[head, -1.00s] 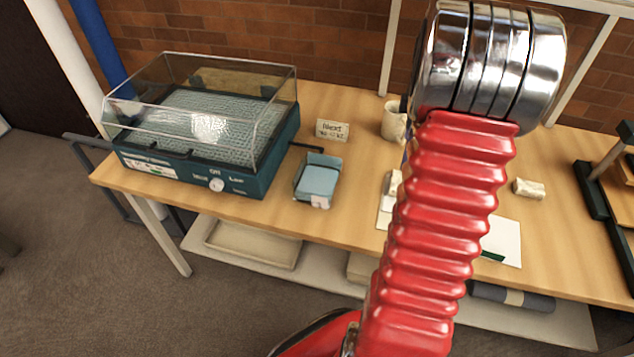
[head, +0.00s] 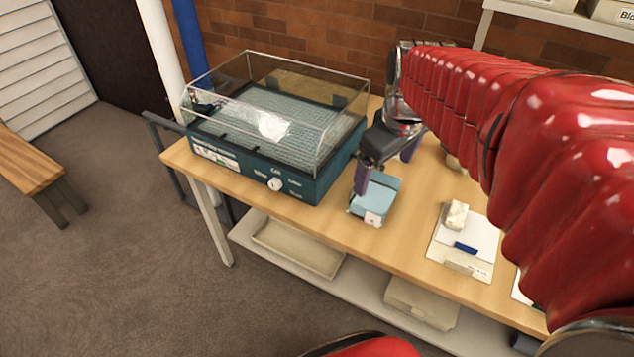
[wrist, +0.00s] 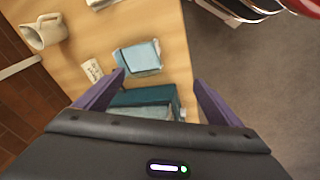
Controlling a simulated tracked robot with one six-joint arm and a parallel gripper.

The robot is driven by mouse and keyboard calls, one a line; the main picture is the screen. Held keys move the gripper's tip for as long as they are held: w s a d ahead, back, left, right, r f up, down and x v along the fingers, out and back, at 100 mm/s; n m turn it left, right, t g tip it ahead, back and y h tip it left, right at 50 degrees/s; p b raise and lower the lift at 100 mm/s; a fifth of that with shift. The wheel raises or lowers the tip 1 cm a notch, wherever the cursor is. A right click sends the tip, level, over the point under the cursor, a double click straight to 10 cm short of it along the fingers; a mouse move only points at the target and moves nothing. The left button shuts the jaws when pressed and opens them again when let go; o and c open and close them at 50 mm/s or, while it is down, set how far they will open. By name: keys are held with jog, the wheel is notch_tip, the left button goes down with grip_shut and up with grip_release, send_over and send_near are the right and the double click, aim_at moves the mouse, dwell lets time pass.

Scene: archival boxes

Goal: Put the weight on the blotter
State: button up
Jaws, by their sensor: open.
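A small off-white block (head: 456,215), which looks like the weight, sits on white sheets (head: 466,240) on the table, beside a dark blue strip. I cannot tell for certain which flat item is the blotter. A light blue pad-like item (head: 378,192) lies in a small tray left of the sheets, and it also shows in the wrist view (wrist: 138,57). My gripper (head: 386,168) is open and empty above the far side of the blue item. In the wrist view its purple fingers (wrist: 158,79) stand apart, with the blue item beyond their tips.
A teal machine with a clear cover (head: 275,120) stands close on the left of my gripper. A mug (wrist: 45,32) and a small card (wrist: 93,70) stand toward the wall. My arm covers the table's right side. Bare tabletop lies between the blue item and the sheets.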

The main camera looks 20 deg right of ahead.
jog(key=s+a+m+t, duration=0.1)
jog(key=s+a, duration=0.3)
jog(key=a, duration=0.3)
jog(key=s+a+m+t+y, duration=0.1)
jog(key=s+a+m, duration=0.1)
jog(key=s+a, duration=0.3)
jog(key=shift+a+f+m+t, duration=0.15)
jog(key=shift+a+m+t, duration=0.15)
jog(key=shift+a, duration=0.7)
